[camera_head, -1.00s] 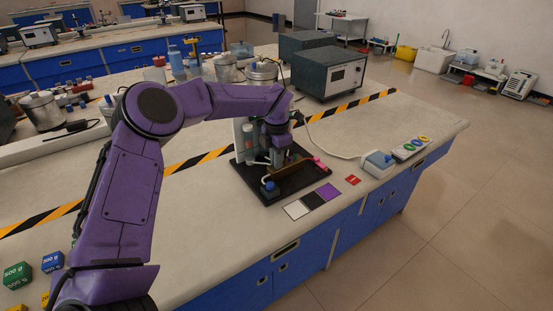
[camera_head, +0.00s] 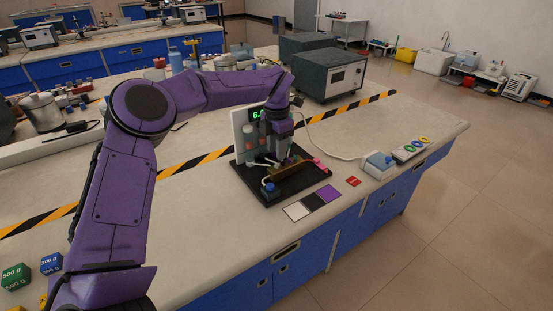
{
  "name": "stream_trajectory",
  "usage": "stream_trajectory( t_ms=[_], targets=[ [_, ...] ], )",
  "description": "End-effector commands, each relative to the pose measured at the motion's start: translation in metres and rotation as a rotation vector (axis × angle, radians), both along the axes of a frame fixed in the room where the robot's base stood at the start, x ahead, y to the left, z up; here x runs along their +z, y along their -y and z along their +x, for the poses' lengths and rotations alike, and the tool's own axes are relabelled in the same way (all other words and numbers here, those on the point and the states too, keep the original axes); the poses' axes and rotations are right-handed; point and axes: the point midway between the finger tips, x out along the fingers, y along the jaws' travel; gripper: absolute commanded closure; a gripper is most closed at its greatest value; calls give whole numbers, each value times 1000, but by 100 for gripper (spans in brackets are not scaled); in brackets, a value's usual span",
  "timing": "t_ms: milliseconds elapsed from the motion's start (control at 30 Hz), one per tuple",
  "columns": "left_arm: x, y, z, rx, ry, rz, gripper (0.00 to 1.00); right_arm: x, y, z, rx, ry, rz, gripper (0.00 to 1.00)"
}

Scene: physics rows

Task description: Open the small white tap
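My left gripper (camera_head: 287,160) points down over a black base board (camera_head: 262,199) on the bench. Its fingers are small and dark here, and I cannot tell whether they are open or shut. The board carries a white upright panel with a green lit display (camera_head: 256,114), clear tubes (camera_head: 249,143), a brown strip (camera_head: 293,176), a blue-topped part (camera_head: 269,187) and a pink part (camera_head: 319,163). I cannot make out the small white tap; the gripper covers part of the board. My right gripper is out of view.
White, black and purple squares (camera_head: 328,192) and a red tag (camera_head: 353,181) lie in front of the board. A blue-topped box (camera_head: 379,164) with a cable is at the right. A dark instrument (camera_head: 328,74) stands behind.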

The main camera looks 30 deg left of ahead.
Motion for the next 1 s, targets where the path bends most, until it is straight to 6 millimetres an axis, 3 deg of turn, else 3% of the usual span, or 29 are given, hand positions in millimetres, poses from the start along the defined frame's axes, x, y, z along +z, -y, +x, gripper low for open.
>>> stream_trajectory(
  t_ms=[100,300,833,933,1000],
  targets=[
    [29,1,1,1,3,0,64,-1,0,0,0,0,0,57],
    [56,0,0,1,0,0,64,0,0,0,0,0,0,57],
    [59,0,0,0,0,0,64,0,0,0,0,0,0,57],
    [74,0,0,0,1,0,64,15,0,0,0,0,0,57],
    [102,0,0,0,1,0,64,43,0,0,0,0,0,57]
  ],
)
